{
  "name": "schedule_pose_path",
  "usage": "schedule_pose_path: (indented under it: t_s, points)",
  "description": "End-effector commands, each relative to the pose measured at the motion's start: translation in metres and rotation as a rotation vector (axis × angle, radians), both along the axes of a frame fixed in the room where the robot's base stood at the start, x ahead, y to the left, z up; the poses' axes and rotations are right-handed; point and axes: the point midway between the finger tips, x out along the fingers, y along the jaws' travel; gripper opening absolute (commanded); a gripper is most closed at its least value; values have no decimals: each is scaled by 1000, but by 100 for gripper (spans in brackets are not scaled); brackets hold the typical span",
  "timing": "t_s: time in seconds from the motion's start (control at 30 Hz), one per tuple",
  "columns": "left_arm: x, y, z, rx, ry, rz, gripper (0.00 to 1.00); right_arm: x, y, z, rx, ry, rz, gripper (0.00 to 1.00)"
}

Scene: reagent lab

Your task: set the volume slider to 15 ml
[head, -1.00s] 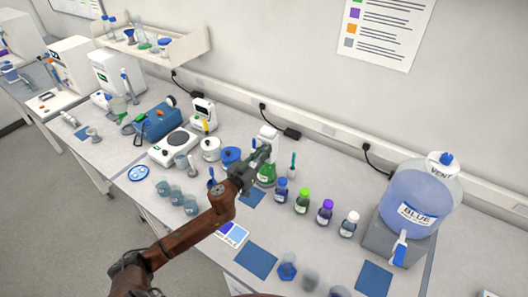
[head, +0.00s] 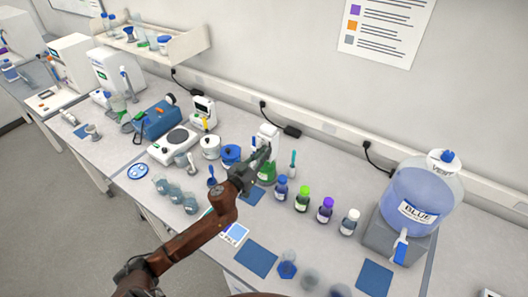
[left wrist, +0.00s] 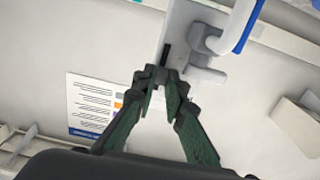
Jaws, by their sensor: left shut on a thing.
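The bottle-top dispenser (head: 268,131) has a white body and stands on a bottle of green liquid (head: 267,176) near the back of the bench. My left gripper (head: 263,154) is in front of its white body and hides part of it. In the left wrist view, the dispenser's white column (left wrist: 177,28) rises ahead of my fingertips (left wrist: 164,76). The small black volume slider (left wrist: 166,54) shows at the fingertips, and the jaws are closed on it. The scale marks are too small to read. My right gripper is out of view.
Small bottles with blue, green, purple and white caps (head: 325,210) stand to the right. A large blue container (head: 420,195) stands at the far right. Several beakers (head: 175,195) and a hotplate (head: 176,140) are to the left. Blue mats (head: 256,260) lie in front.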

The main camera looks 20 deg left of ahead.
Motion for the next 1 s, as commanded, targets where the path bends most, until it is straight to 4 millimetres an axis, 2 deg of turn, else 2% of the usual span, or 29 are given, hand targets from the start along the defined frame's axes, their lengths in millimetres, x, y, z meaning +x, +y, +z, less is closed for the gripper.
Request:
schedule_pose_path:
  t_s: [0.07,0.1,0.33,0.7,0.87,1.0]
  points:
    - [0,1,3,0,-5,1,0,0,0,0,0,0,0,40]
    - [0,1,4,0,-5,1,13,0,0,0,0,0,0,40]
    - [0,0,3,0,-5,0,29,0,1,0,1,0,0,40]
    - [-6,1,3,0,-4,0,29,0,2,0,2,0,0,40]
    - [-31,4,2,-1,-2,-1,29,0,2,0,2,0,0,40]
    - [-62,9,1,-1,-2,0,29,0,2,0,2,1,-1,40]
